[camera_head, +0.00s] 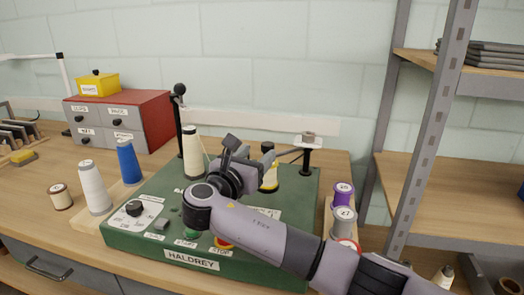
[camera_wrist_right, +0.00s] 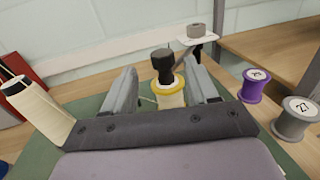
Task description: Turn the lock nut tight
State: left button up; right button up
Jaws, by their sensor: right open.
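My right gripper (camera_head: 251,148) reaches over the green machine (camera_head: 145,226) with its jaws apart and empty. In the right wrist view a dark stepped knob (camera_wrist_right: 163,66) stands upright above a cream spool with a yellow rim (camera_wrist_right: 170,96). The two fingers (camera_wrist_right: 162,88) are on either side of this knob and spool in that picture, with gaps at both sides. This knob may be the lock nut; no label shows it. In the head view the spool (camera_head: 270,176) is partly hidden behind my gripper, and the knob is hard to make out. My left gripper is not in view.
A post with a white plate and grey ring (camera_head: 308,136) stands right of my gripper. A cream cone (camera_head: 192,155) and black-knobbed post (camera_head: 180,90) stand left. Purple (camera_head: 343,193) and grey (camera_head: 343,220) spools line the right side. A metal shelf (camera_head: 425,130) rises at right.

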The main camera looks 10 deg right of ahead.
aim_at(308, 136)
jog(key=k+j, duration=0.8)
jog(key=j, duration=0.15)
